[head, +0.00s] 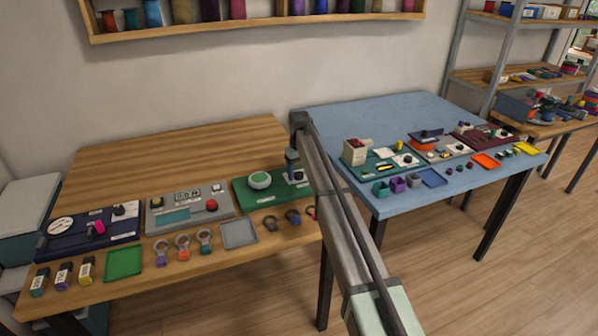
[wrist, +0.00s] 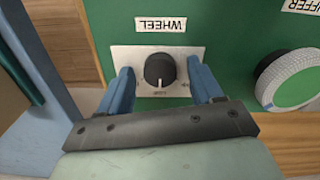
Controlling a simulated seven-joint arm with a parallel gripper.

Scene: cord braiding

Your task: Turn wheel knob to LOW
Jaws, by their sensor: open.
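The wheel knob (wrist: 159,70) is round and black, on a white plate on a green panel (wrist: 220,35). The WHEEL label (wrist: 160,24) reads upside down above it in the wrist view. A white mark shows on the knob's lower edge, pointing down in that view. Small print below and beside the knob is too small to read. My gripper (wrist: 160,64) is open, its two blue fingers on either side of the knob with visible gaps. In the head view my gripper (head: 293,162) is over the right part of the green panel (head: 240,202).
A white-rimmed green dial (wrist: 290,82) sits right of the knob in the wrist view, near a partly cut-off label. Navy (head: 70,240) and grey (head: 165,230) panels stand left on the wooden table. A blue table (head: 350,115) stands to the right.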

